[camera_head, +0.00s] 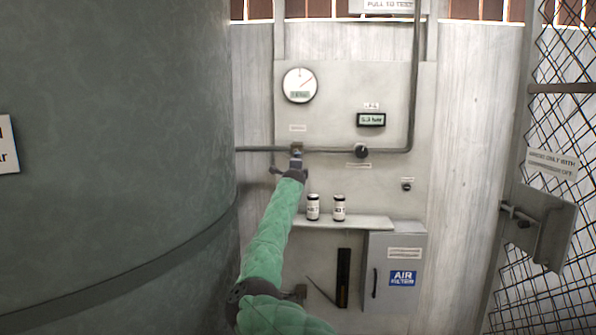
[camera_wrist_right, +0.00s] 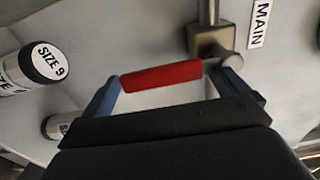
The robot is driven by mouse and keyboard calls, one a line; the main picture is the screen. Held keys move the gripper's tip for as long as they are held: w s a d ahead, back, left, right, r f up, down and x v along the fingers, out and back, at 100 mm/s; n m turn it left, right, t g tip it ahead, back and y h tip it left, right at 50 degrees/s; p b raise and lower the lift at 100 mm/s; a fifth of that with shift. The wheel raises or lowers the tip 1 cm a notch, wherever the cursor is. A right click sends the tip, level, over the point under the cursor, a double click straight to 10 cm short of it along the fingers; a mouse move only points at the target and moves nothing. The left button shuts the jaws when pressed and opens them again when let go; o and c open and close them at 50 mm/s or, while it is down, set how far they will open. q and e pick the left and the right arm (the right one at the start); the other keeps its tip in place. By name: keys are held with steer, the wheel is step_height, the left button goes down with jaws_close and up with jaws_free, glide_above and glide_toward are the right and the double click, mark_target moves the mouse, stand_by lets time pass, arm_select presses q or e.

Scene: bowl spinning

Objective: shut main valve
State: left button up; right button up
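The main valve (camera_head: 297,148) sits on the horizontal pipe, below a small label on the panel. In the right wrist view its metal body (camera_wrist_right: 208,42) is beside a "MAIN" label (camera_wrist_right: 259,22), and its red lever handle (camera_wrist_right: 160,76) runs left from it, across the pipe's line in that picture. My right gripper (camera_head: 291,166) is at the valve in the head view. In the wrist view the right gripper (camera_wrist_right: 172,70) has its blue fingers wide apart, one near each end of the red handle. I cannot tell whether they touch it. My left gripper is out of view.
Two small cans (camera_head: 326,207) stand on a shelf (camera_head: 365,222) just right of my right forearm. A grey air filter box (camera_head: 396,262) hangs below. A large green tank (camera_head: 115,150) fills the left, and a mesh gate (camera_head: 560,120) stands at the right.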

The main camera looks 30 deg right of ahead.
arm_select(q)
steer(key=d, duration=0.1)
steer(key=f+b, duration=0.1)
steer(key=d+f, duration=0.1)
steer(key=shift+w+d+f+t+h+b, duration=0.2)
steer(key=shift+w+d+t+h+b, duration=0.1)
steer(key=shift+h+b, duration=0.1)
arm_select(e)
steer(key=v, duration=0.7)
steer(key=shift+s+a, duration=0.25)
steer(key=shift+s, duration=0.1)
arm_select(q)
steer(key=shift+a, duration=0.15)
arm_select(e)
steer(key=shift+f, duration=0.1)
